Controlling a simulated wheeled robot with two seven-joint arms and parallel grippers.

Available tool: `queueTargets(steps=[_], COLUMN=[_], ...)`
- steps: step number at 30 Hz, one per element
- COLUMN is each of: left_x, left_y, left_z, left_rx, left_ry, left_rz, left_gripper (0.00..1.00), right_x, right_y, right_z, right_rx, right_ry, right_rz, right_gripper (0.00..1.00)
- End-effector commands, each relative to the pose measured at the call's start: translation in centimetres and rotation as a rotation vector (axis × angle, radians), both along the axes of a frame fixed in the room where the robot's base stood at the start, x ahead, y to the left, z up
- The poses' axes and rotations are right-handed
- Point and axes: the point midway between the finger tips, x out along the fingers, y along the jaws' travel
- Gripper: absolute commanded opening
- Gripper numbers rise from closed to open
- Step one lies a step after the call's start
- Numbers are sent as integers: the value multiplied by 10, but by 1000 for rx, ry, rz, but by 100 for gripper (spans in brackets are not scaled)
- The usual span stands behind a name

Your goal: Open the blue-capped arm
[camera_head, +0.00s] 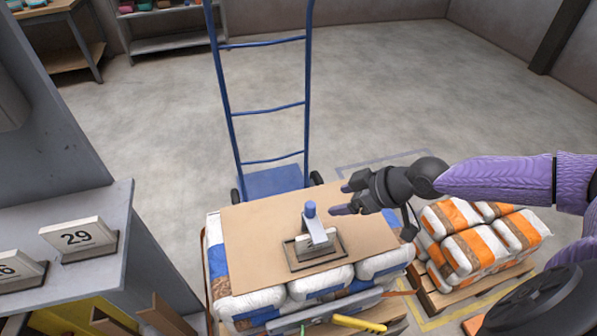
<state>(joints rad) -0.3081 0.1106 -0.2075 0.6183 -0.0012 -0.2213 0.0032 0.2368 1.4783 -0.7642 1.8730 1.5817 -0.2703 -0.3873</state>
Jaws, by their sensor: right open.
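The blue-capped arm (316,233) is a short pale grey lever with a blue cap (310,208) at its top end. It stands tilted up from a small dark rectangular frame (318,253) on a brown board. Nothing shows between the fingers. My left gripper is not in view.
The brown board (248,222) lies on stacked white and blue bags (258,303). A blue hand truck (270,180) stands behind. Orange and white bags (480,245) sit on a pallet at right. A grey shelf with a "29" sign (78,238) is at left. Open floor lies beyond.

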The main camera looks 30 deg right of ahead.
Motion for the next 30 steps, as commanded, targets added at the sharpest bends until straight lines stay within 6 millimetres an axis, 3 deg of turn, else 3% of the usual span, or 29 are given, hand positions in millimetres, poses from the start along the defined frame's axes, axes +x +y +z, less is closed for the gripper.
queueTargets(steps=[3,10,15,26,30], left_x=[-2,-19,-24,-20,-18], left_y=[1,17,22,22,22], left_z=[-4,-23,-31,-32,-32], left_rx=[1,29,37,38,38], left_ry=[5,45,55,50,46], left_rz=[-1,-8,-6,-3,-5], left_gripper=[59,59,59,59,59], right_x=[3,36,52,58,58], right_y=[5,25,34,38,38], right_z=[-4,-45,-64,-68,-68], right_rx=[7,9,7,4,4], right_ry=[4,3,4,5,5], right_rz=[4,1,0,2,2], right_gripper=[73,73,73,73,47])
